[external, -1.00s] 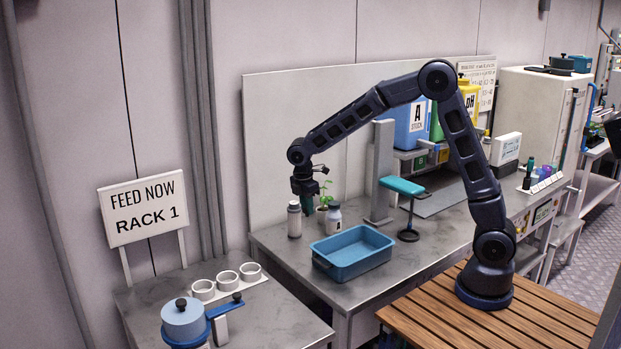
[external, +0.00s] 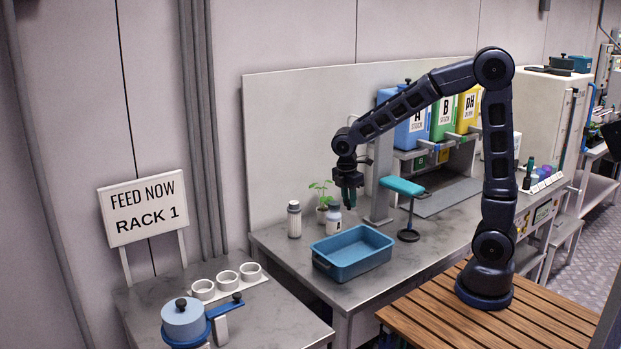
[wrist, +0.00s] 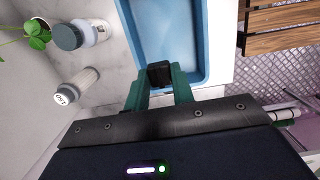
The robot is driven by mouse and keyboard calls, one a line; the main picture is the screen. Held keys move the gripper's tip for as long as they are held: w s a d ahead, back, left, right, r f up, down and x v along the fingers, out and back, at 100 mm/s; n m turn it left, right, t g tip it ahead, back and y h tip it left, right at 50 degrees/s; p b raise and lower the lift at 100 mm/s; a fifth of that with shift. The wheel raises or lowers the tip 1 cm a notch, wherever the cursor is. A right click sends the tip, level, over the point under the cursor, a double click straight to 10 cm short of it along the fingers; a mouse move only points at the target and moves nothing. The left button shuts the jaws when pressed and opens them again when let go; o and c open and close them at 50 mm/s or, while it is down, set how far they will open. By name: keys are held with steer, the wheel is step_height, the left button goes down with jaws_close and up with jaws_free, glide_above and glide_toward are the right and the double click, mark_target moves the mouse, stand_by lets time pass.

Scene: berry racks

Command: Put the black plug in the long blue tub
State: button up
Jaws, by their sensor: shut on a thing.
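My gripper (external: 350,198) hangs above the bench in the external view, near the white bottle and behind the tub. In the wrist view its green fingers (wrist: 159,88) are shut on the small black plug (wrist: 159,74). In the external view the plug is too small and dark to make out. The long blue tub (external: 341,276) stands on the bench, open at the top, and looks empty. In the wrist view the plug shows against the near end of the tub (wrist: 206,40). The gripper is apart from the tub, higher up.
A white bottle marked A (external: 334,222), a white shaker bottle (external: 294,221) and a potted seedling (external: 322,200) stand behind the tub. A teal-topped stand (external: 402,187) is to its right. A side table at left holds white cups (external: 227,281) and a blue pot (external: 184,320).

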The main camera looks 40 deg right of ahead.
steer(key=f, duration=0.6)
steer(key=s+f, duration=0.1)
steer(key=f, duration=0.6)
steer(key=d+f, duration=0.1)
steer(key=f, duration=0.6)
steer(key=shift+s+f, duration=0.1)
steer(key=shift+s, duration=0.25)
steer(key=shift+f, duration=0.1)
steer(key=o, duration=1)
steer(key=shift+c, duration=0.2)
step_height(320, 180, up, 12)
steer(key=a, duration=0.1)
